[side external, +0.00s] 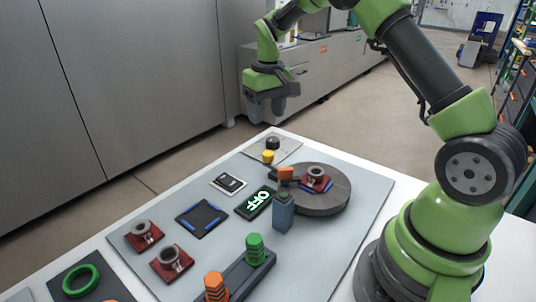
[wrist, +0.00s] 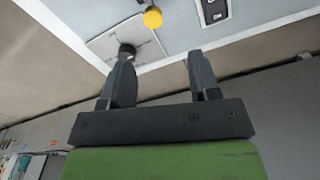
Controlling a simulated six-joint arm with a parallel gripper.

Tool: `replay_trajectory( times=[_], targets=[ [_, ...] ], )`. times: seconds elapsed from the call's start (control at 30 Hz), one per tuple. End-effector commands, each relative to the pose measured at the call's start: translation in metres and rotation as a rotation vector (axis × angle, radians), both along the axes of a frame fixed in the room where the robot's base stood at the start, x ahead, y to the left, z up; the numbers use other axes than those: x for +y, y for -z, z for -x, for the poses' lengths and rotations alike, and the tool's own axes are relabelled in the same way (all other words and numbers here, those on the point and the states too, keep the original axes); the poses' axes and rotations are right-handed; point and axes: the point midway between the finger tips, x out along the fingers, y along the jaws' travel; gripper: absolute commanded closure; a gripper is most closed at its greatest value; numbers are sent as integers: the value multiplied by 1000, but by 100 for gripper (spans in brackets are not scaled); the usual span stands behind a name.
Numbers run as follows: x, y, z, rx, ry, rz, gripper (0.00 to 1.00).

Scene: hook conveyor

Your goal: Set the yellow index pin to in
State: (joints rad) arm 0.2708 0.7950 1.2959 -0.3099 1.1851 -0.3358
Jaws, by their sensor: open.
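The yellow index pin (side external: 267,157) shows as a small yellow knob on the far part of the board, beside the round dark turntable (side external: 322,203). It also shows as a yellow knob at the top of the wrist view (wrist: 152,17). I cannot tell from these frames whether it is in or out. My gripper (side external: 267,107) is open and empty, high above the far edge of the table and apart from the pin. In the wrist view its two dark fingers (wrist: 159,60) are spread, with the pin beyond them.
A black knob (side external: 272,142) stands on a pale plate just behind the pin. Red parts (side external: 143,236), a dark square tray (side external: 201,218) and green (side external: 255,250) and orange stacks stand nearer.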

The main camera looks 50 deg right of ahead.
Motion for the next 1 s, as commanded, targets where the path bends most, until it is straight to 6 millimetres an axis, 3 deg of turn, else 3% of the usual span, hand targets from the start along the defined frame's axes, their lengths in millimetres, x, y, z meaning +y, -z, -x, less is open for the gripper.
replay_trajectory(
  times=[0.03,0.2,0.37,0.7,1.0],
  targets=[
    [-5,12,-2,20,-1,0,44],
    [-12,31,-5,45,-5,0,44],
    [-12,49,-4,49,-6,0,44],
    [-11,110,-4,47,-5,1,44],
    [-11,128,-5,43,-5,1,44]
  ],
)
